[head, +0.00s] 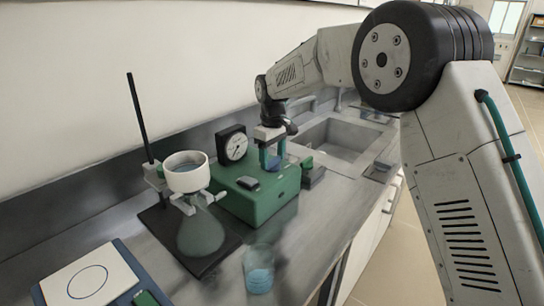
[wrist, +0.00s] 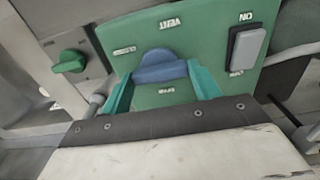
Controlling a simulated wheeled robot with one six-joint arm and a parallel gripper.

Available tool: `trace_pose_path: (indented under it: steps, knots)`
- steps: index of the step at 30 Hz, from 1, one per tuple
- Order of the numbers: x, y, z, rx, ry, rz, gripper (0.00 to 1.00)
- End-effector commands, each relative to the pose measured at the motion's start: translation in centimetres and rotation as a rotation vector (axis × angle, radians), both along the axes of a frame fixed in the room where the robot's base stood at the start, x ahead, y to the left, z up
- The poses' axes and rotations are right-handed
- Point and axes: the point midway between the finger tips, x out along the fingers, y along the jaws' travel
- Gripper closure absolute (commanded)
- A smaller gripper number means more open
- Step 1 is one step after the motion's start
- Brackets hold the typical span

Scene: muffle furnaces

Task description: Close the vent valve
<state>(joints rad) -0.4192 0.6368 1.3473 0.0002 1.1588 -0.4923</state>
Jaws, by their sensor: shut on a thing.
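The vent valve is a blue knob (wrist: 160,68) on a green panel under the upside-down word VENT in the wrist view. My gripper (wrist: 159,76) has its two teal fingers at the knob's left and right ends, shut on it. The knob's broad blue wing lies roughly across the picture. Small labels sit left of the knob and below it, too small to read surely. In the head view my gripper (head: 272,156) reaches down to the top of the green pump box (head: 258,205); the knob is hard to make out there.
A grey switch (wrist: 247,48) marked ON is right of the knob. A green knob (wrist: 69,62) is at left. A dial gauge (head: 233,145), a white funnel (head: 187,176) on a flask (head: 200,235), and a beaker (head: 259,270) stand nearby. A sink (head: 340,138) lies behind.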

Motion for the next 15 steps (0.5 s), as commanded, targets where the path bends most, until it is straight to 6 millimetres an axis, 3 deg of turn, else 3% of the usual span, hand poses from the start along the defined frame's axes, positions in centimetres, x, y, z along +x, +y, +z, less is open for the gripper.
trace_pose_path:
  steps: [14, 15]
  knots:
    - [0.23, 0.01, 0.29, 0.003, -0.009, 0.013, 0.61]
    - [0.23, 0.0, 0.29, 0.003, -0.009, 0.013, 0.3]
